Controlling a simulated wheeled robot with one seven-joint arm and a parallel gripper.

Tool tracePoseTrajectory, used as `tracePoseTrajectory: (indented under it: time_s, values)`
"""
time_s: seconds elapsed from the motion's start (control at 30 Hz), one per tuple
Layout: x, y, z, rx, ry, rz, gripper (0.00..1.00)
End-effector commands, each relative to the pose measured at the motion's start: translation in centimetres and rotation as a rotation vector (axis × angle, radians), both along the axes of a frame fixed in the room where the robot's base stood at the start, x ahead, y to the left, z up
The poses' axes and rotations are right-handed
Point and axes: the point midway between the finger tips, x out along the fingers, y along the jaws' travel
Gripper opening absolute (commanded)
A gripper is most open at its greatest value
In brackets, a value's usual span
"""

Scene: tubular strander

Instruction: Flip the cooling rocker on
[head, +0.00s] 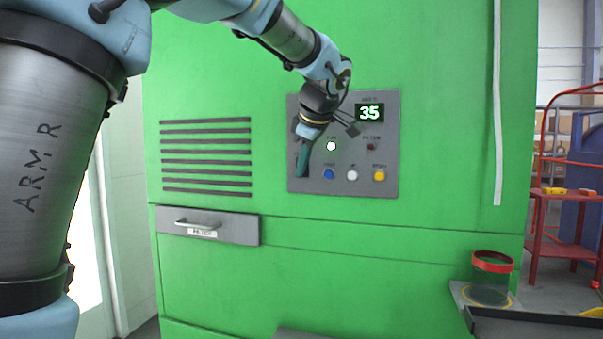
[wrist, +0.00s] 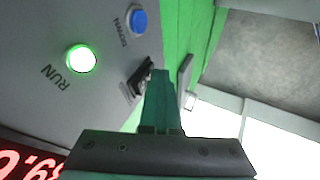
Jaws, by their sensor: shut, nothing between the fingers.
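The cooling rocker appears to be the small black switch (wrist: 140,77) on the grey control panel in the wrist view; its label is too blurred and covered to read. My gripper (wrist: 160,75) is shut and empty. Its green fingertips are right beside the rocker; I cannot tell whether they touch it. In the head view my gripper (head: 302,172) is at the left side of the panel (head: 390,183) and hides the rocker there. Which way the rocker is tipped is not clear.
A lit green RUN lamp (head: 331,146), a dark lamp (head: 371,146), and blue (head: 328,174), white (head: 352,175) and yellow (head: 379,176) buttons are close by. A drawer handle (head: 197,224) sticks out at lower left.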

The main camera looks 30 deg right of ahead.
Motion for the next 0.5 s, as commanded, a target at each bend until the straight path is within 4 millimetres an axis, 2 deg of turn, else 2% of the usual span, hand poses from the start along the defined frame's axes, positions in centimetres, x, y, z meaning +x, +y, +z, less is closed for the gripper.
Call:
tracePoseTrajectory:
  time_s: [0.27,0.5]
  values:
    - [0.0,0.0,0.0,-0.004,-0.005,0.000,0.00]
    - [0.0,-0.1,0.9,-0.005,-0.005,-0.001,0.00]
